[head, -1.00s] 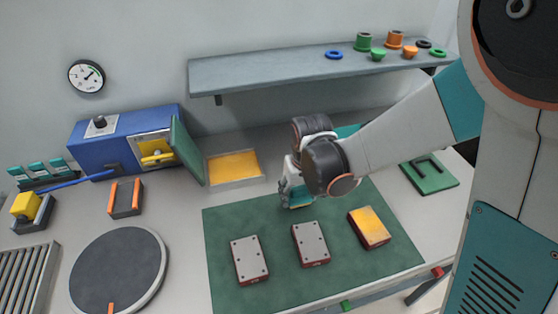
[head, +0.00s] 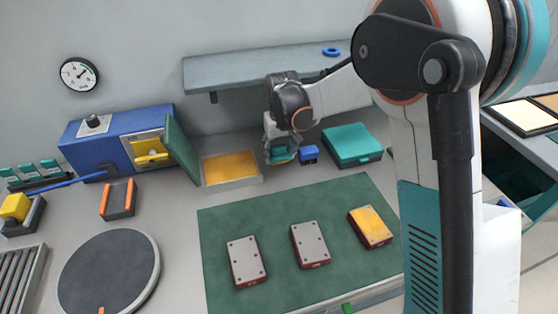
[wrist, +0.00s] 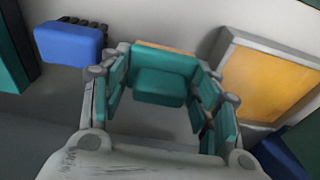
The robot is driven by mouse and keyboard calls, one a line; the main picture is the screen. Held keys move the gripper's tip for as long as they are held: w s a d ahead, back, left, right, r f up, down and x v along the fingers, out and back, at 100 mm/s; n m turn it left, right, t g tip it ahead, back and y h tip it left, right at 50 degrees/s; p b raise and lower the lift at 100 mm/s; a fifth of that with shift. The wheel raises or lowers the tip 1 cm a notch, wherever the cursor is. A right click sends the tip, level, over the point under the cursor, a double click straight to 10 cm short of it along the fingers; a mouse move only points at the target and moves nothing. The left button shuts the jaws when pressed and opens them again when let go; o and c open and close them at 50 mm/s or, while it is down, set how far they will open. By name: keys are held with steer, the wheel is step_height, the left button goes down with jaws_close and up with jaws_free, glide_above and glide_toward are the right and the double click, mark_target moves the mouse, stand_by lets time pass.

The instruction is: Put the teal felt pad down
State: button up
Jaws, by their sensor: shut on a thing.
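My gripper (head: 280,150) is low over the back of the table, between the yellow-floored tray and a small blue block. Its fingers are shut on the teal felt pad (wrist: 160,88), which shows between the teal-lined fingers in the wrist view. In the head view the pad (head: 284,155) is a small teal patch under the fingers. A strip of lighter tan shows along its far edge in the wrist view. I cannot tell whether its underside touches the table.
The blue block (head: 309,153) stands close on the right, with a teal box (head: 351,144) beyond. The yellow-floored tray (head: 230,168) is close on the left. Three flat blocks lie on the green mat (head: 285,215) in front. A grey shelf (head: 250,72) runs above and behind.

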mark_target(279, 154)
steer(key=shift+f+b, duration=0.55)
steer(key=shift+f, duration=1.2)
steer(key=shift+f, duration=0.2)
steer(key=o, duration=1.1)
steer(key=shift+s, duration=0.1)
steer(key=shift+r, duration=0.15)
steer(key=r+p, duration=0.1)
steer(key=r, duration=0.3)
steer(key=s+r+p, duration=0.1)
steer(key=r, duration=0.3)
steer(key=r+p, duration=0.1)
steer(key=r, duration=0.3)
steer(key=shift+s+d+p, duration=0.25)
steer(key=shift+s+p, duration=0.05)
steer(key=shift+s, duration=0.05)
steer(key=shift+d, duration=0.1)
